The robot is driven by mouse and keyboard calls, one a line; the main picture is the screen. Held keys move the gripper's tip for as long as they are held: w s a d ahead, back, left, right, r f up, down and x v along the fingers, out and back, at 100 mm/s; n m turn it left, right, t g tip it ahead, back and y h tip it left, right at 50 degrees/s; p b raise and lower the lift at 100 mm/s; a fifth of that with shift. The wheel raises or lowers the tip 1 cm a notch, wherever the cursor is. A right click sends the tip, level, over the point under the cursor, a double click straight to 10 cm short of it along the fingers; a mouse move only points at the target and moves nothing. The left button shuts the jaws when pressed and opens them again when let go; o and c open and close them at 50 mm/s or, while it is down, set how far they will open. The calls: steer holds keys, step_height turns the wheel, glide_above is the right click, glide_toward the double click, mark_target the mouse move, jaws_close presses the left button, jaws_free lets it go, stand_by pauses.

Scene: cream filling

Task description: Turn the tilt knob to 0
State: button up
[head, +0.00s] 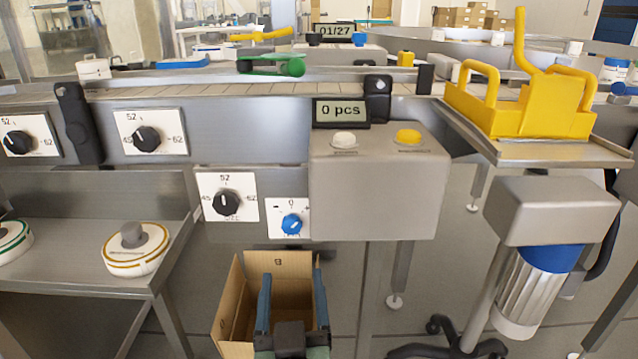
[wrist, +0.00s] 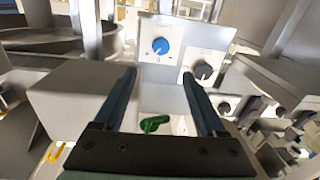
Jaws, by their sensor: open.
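The tilt knob (head: 291,223) is a small blue dial on a white plate, with 0 printed above it and a minus mark to its upper left. The exact direction of its pointer is too small to tell. In the wrist view the blue knob (wrist: 161,46) appears upside down, ahead of my fingertips. My gripper (head: 292,274) is open and empty, below the knob and apart from it. In the wrist view my gripper (wrist: 158,74) shows two dark fingers spread apart, with nothing between them but background.
A black dial (head: 226,203) sits just left of the knob, and a grey control box (head: 375,190) juts out to its right. An open cardboard box (head: 228,305) surrounds my gripper in the head view. A side shelf (head: 75,272) with round lidded items stands at left.

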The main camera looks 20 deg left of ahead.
mark_target(291, 228)
steer(key=b+x, duration=0.1)
steer(key=x, duration=0.3)
steer(key=b+x, duration=0.2)
steer(key=x, duration=0.2)
steer(key=b+x, duration=0.2)
steer(key=x, duration=0.3)
steer(key=shift+a+f, duration=0.1)
steer(key=shift+f, duration=0.2)
jaws_close()
